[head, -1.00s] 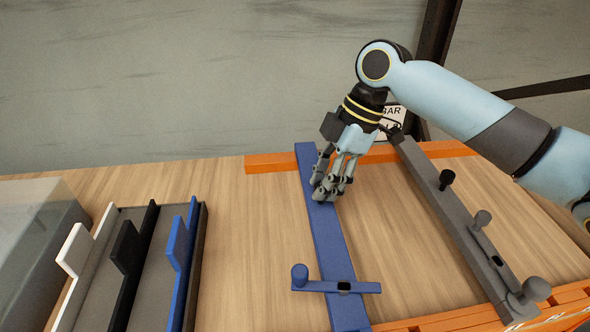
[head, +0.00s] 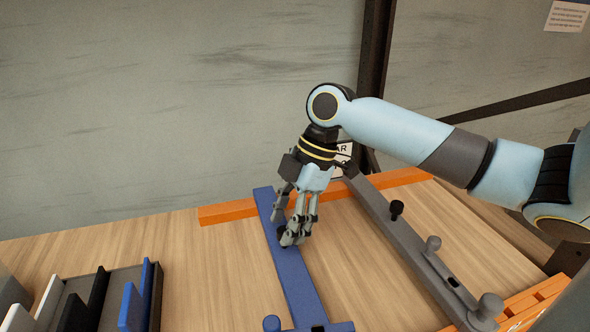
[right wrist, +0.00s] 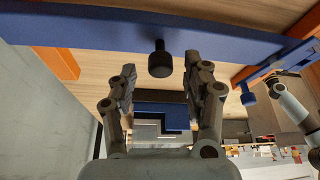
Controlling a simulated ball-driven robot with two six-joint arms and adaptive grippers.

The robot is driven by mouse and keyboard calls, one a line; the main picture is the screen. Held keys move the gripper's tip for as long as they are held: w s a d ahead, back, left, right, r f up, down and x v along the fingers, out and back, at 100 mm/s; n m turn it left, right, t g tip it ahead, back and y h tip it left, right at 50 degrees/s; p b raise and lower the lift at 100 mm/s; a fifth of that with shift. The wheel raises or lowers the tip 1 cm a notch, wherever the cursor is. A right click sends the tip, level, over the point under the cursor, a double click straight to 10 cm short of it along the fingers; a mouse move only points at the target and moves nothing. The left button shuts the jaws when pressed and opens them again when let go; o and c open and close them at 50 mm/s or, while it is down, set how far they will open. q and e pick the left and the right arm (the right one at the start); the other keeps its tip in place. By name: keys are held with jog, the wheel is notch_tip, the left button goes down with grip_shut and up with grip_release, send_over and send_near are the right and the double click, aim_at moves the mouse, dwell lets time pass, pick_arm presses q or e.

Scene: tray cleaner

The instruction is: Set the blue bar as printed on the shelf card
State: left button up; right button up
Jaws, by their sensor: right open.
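The blue bar (head: 290,275) lies on the wooden table, running from the orange strip toward the front edge. A blue crosspiece with a round blue knob (head: 271,323) is at its near end, partly cut off. My right gripper (head: 290,236) is over the bar's far part, fingers pointing down. In the right wrist view the bar (right wrist: 110,28) crosses the top, and a black knob (right wrist: 160,60) on it stands between the open fingertips, with no clear contact. A card (head: 343,148) with partial lettering "AR" is mostly hidden behind my right arm. My left gripper is not identifiable.
A grey bar (head: 418,258) with several knobs lies to the right. An orange strip (head: 225,213) borders the table's back. A rack with white, black and blue upright plates (head: 130,305) stands at front left. Bare wood lies between rack and blue bar.

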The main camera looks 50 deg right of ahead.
jog(key=v, duration=1.1)
dwell(0.3)
